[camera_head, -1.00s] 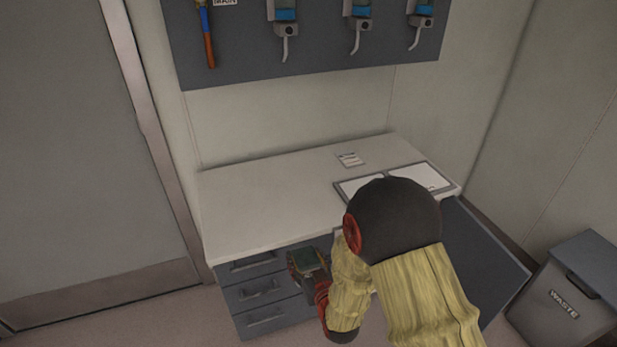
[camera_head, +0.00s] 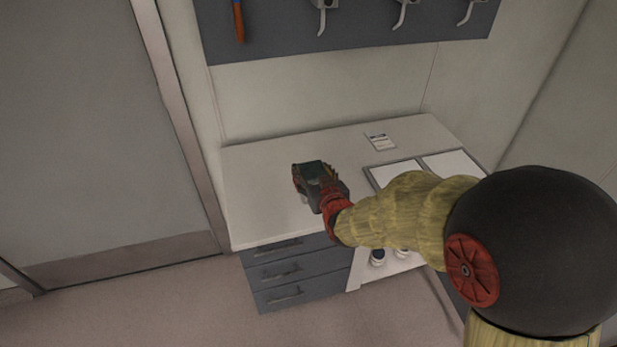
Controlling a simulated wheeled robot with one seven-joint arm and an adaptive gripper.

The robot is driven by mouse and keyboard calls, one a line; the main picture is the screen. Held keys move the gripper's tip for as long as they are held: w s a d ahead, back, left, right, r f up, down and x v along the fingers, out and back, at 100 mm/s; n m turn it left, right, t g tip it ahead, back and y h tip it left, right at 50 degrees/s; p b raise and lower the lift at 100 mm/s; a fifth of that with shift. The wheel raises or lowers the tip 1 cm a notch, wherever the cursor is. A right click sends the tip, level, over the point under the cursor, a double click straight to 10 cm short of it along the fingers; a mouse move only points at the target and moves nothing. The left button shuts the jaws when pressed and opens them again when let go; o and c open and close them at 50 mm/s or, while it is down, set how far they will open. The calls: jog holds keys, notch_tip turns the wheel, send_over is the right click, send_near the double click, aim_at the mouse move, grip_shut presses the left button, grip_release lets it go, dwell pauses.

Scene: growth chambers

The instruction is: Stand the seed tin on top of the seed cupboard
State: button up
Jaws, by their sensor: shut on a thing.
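The seed cupboard (camera_head: 262,205) is a bench-height unit with a pale flat top and grey drawers at its left. My gripper (camera_head: 304,182) is over the left middle part of that top, reaching in from the right. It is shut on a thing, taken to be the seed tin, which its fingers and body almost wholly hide. A small pale patch shows just under the fingers; I cannot tell whether it is part of the tin. I also cannot tell whether the held thing touches the top.
A small white label card (camera_head: 380,141) and white panels (camera_head: 452,165) lie on the right part of the top. Jars (camera_head: 378,258) stand in the open space below. A grey tool board (camera_head: 350,30) hangs behind. The top's left and back are clear.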

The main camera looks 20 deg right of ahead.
jog(key=w, duration=0.1)
jog(key=w+f, duration=0.1)
jog(key=w+f+b, duration=0.1)
jog(key=shift+w+a, duration=0.35)
jog(key=shift+w, duration=0.05)
jog(key=shift+w+a+f+b, duration=0.1)
jog(key=shift+w+f+b, duration=0.5)
jog(key=shift+f, duration=0.8)
jog(key=shift+w+a+f+b, duration=0.15)
jog(key=shift+w+f+b, duration=0.2)
jog(key=shift+w+f, duration=0.8)
jog(key=shift+w+a+f+b, duration=0.1)
jog(key=shift+w+f+b, duration=0.4)
jog(key=shift+f, duration=1.15)
jog(key=shift+f, duration=0.1)
jog(key=shift+f, duration=0.1)
jog(key=o, duration=1.3)
jog(key=shift+o, duration=0.2)
